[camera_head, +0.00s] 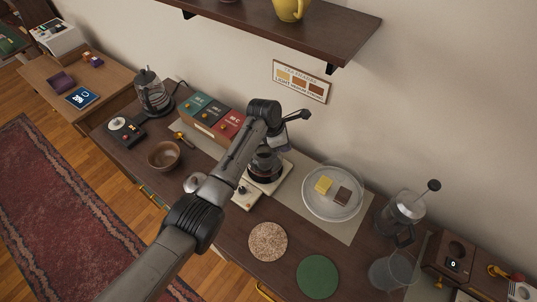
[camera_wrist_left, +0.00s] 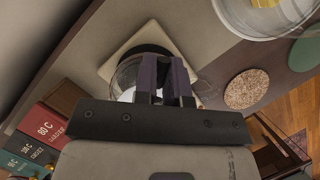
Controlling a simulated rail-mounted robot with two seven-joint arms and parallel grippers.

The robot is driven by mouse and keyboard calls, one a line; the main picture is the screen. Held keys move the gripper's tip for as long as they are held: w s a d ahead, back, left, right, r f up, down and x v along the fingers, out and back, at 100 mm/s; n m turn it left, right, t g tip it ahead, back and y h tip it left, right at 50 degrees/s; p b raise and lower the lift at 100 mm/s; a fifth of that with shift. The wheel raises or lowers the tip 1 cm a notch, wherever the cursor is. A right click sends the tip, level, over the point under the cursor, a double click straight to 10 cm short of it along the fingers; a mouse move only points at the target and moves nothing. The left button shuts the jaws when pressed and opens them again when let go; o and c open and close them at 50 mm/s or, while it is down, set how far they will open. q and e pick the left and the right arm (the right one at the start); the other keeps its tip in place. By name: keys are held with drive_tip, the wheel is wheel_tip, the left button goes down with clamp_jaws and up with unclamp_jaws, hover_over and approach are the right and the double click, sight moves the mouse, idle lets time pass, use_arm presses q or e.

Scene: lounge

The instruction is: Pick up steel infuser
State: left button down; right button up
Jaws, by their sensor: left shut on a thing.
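My left gripper (camera_head: 270,146) is above the glass pot (camera_head: 265,167), which stands on a pale square base (camera_head: 271,184). In the left wrist view the dark fingers (camera_wrist_left: 166,75) are close together over the mouth of the pot (camera_wrist_left: 128,76). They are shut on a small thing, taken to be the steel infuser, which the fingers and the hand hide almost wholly. I cannot tell how far it is inside the pot. My right gripper is not in view.
A clear round tray (camera_head: 333,213) with a yellow and a brown block is to the right. A cork mat (camera_head: 268,242) and a green mat (camera_head: 317,277) lie in front. A French press (camera_head: 401,214) is further right. Coloured boxes (camera_head: 212,118) and a brown bowl (camera_head: 165,155) are left.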

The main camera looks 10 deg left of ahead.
use_arm(q)
drive_tip(key=shift+r, duration=0.1)
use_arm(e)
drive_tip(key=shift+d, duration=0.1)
use_arm(q)
drive_tip(key=shift+r, duration=0.3)
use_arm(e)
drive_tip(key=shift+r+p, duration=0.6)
use_arm(q)
wheel_tip(320, 180, up, 10)
drive_tip(key=shift+f, duration=0.25)
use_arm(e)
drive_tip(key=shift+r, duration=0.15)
use_arm(q)
drive_tip(key=r+p, duration=0.1)
drive_tip(key=p, duration=0.2)
drive_tip(key=shift+r, duration=0.4)
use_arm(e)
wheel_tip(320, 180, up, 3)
